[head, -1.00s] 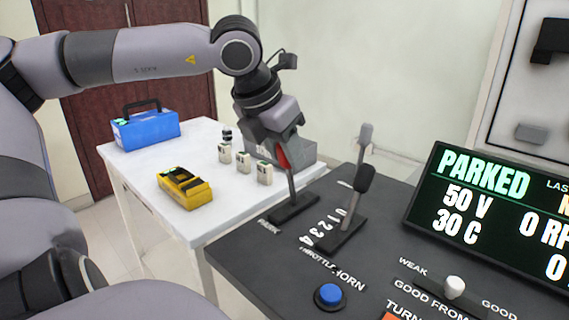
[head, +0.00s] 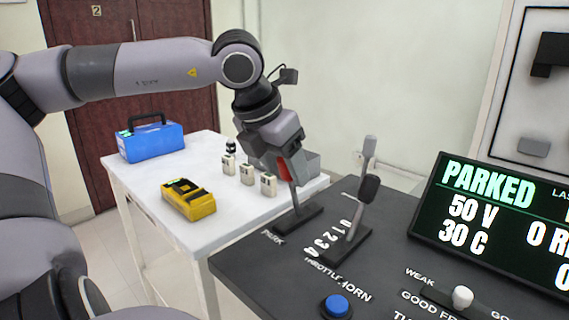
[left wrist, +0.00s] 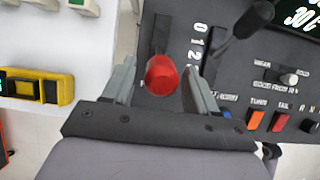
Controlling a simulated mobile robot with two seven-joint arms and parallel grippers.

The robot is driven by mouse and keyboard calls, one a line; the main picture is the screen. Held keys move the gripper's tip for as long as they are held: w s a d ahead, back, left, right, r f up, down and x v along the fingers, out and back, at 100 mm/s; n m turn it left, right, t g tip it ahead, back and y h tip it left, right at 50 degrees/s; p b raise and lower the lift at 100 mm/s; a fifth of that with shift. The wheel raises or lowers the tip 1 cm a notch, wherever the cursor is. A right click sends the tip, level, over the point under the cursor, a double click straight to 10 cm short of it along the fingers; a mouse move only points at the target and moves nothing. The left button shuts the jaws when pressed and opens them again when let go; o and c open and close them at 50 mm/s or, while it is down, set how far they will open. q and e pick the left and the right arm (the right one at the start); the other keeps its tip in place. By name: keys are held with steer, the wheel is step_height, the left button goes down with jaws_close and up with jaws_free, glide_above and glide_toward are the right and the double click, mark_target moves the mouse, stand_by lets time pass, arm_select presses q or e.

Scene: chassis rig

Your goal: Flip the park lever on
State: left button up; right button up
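The park lever has a red knob (left wrist: 162,75) and a thin stem (head: 294,198) rising from a dark slotted base (head: 298,219) at the left edge of the black console. My left gripper (head: 288,166) is at the knob from above. In the left wrist view the two fingers of my left gripper (left wrist: 161,90) stand either side of the knob, with a visible gap on each side. In the head view the gripper hides part of the knob. The display (head: 495,218) reads PARKED. My right gripper is in neither view.
The throttle lever (head: 369,190), with a black knob, stands just right of the park lever. A blue button (head: 337,305) and a white-knobbed slider (head: 462,297) are nearer. The white table (head: 140,185) behind holds a yellow device (head: 188,199) and a blue case (head: 150,140).

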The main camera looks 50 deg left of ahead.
arm_select(q)
steer(key=shift+r, duration=0.15)
steer(key=p+v, duration=0.1)
steer(key=v, duration=0.6)
stand_by(0.6)
